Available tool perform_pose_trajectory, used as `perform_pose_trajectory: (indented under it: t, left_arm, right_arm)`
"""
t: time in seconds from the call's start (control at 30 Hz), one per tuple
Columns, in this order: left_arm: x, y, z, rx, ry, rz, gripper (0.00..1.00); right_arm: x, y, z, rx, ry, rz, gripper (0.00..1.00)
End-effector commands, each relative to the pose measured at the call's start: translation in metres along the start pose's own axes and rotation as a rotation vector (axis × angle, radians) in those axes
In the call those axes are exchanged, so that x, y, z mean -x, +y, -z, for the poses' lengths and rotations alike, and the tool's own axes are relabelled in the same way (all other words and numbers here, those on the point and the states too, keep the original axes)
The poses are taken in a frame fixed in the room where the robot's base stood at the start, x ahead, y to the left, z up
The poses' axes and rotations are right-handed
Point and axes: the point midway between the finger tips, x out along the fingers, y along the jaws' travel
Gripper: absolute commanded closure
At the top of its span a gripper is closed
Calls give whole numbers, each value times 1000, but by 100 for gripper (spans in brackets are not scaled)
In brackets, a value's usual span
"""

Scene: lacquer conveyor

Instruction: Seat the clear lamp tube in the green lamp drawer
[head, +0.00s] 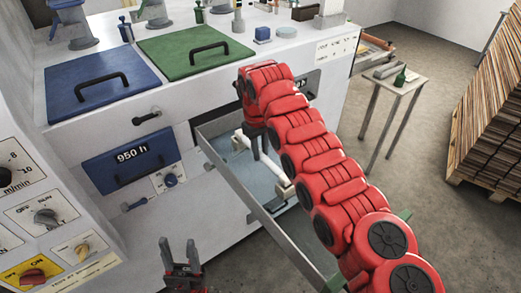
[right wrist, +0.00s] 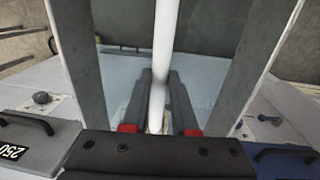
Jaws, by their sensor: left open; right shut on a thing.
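The lamp tube (head: 285,189) looks white rather than clear. In the head view it lies lengthwise within the pulled-out drawer (head: 228,178), partly hidden by my right arm. The drawer has grey walls, a pale blue floor and green at its outer end. My right gripper (head: 259,143) is over the inner part of the drawer, shut on the tube. In the right wrist view the tube (right wrist: 167,35) runs between the fingers (right wrist: 163,85) and between the drawer walls; whether it rests in its holders I cannot tell. My left gripper (head: 180,258) is open and empty, in front of the machine.
The machine has a blue lid (head: 98,80) and a green lid (head: 195,47) on top. A closed blue drawer front (head: 130,160) marked 950 h is left of the open drawer. A small table (head: 396,84) and stacked boards (head: 495,110) stand right. Floor between is clear.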

Motion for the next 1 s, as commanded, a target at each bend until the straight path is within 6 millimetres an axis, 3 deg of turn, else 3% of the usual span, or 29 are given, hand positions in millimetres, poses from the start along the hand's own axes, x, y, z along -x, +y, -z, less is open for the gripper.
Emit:
perform_pose_trajectory:
  t: [0.93, 0.97, 1.0]
  left_arm:
    - [18, 1, -3, 0, 0, 0, 50]
    - [17, 1, -3, 0, 0, 0, 50]
    - [17, 1, -3, 0, 0, 0, 50]
  right_arm:
    - [-25, -2, 0, 0, 0, 0, 100]
    - [-24, -2, 0, 0, 0, 0, 70]
    - [-23, -2, 0, 0, 0, 0, 63]
